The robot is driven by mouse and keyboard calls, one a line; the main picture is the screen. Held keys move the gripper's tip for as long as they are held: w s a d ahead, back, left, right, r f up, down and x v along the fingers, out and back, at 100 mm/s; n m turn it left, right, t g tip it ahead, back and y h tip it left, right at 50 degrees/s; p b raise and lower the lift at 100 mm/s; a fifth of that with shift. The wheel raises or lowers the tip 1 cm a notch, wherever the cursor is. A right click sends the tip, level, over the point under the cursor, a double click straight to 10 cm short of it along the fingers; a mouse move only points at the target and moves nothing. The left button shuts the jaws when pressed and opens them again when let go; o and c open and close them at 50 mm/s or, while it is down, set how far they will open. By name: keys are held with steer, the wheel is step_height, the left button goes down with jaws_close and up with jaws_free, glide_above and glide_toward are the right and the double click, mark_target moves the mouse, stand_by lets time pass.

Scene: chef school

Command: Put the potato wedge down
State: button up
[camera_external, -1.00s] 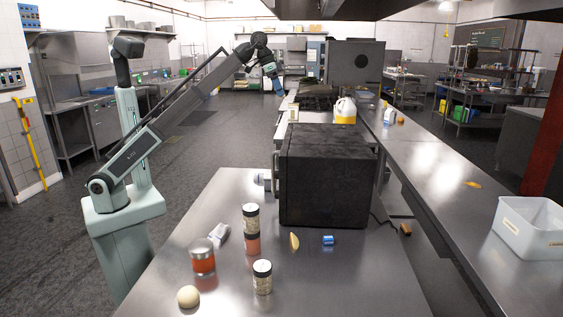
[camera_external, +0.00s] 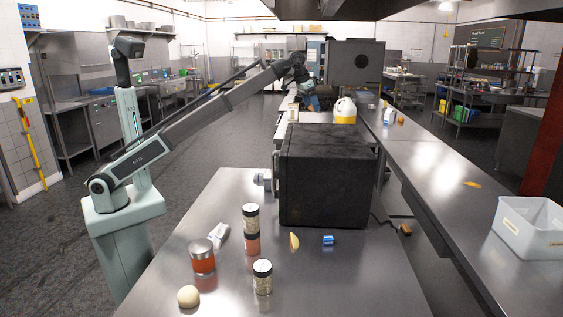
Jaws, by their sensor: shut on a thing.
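My gripper (camera_external: 312,106) is at the end of my outstretched arm, far back above the counter beyond the black box. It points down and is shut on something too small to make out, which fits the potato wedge. A pale yellow wedge-shaped piece (camera_external: 294,242) lies on the near steel table, far from my gripper. An orange-yellow piece (camera_external: 473,184) lies on the long right counter.
A large black box (camera_external: 325,180) stands on the near table (camera_external: 345,285). Jars (camera_external: 262,278), a red can (camera_external: 202,258), a round pale ball (camera_external: 188,296) and a blue item (camera_external: 328,240) are in front. A yellow jug (camera_external: 345,110) stands near my gripper. A white bin (camera_external: 530,228) is at right.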

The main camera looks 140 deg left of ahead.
mark_target(313, 130)
step_height(313, 130, down, 9)
steer(key=shift+r, duration=0.1)
stand_by(0.4)
steer(key=shift+f, duration=0.25)
steer(key=o, duration=0.8)
steer(key=shift+c, duration=0.2)
steer(key=shift+r, duration=0.1)
steer(key=v, duration=1.2)
steer(key=shift+d, duration=0.1)
